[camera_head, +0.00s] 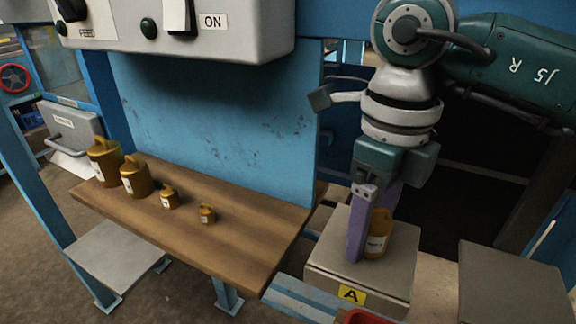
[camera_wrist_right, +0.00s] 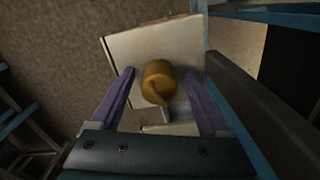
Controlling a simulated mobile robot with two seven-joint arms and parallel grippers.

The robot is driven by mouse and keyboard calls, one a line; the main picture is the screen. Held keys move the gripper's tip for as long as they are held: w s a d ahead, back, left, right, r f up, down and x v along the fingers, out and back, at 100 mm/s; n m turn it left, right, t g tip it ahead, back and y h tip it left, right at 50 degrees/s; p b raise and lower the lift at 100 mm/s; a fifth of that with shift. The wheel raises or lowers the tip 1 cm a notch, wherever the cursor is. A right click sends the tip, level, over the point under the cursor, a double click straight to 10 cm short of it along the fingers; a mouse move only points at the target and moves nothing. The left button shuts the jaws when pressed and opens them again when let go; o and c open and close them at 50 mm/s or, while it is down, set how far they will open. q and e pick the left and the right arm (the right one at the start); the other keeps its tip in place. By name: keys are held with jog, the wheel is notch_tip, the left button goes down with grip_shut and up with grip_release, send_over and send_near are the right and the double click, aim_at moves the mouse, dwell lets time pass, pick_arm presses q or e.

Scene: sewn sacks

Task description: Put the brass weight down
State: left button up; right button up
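A brass weight (camera_head: 377,240) with a white label stands upright on the pale grey block marked A (camera_head: 330,256). It also shows from above in the right wrist view (camera_wrist_right: 159,82), over the pale block top (camera_wrist_right: 125,50). My right gripper (camera_head: 366,254) has its purple fingers pointing down at the weight. In the wrist view the fingers (camera_wrist_right: 160,74) are spread, one on each side of the weight, with a gap on both sides. One finger hides the left edge of the weight in the head view. My left gripper is not in view.
Several more brass weights of falling size, such as the largest (camera_head: 104,161), stand on a wooden shelf (camera_head: 240,231) to the left. A grey control box (camera_head: 230,45) hangs above it. A bare grey plate (camera_head: 515,285) lies at right, and a red edge (camera_head: 365,317) shows at the bottom.

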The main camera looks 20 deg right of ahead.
jog(key=shift+r, duration=3.9)
jog(key=shift+o, duration=0.5)
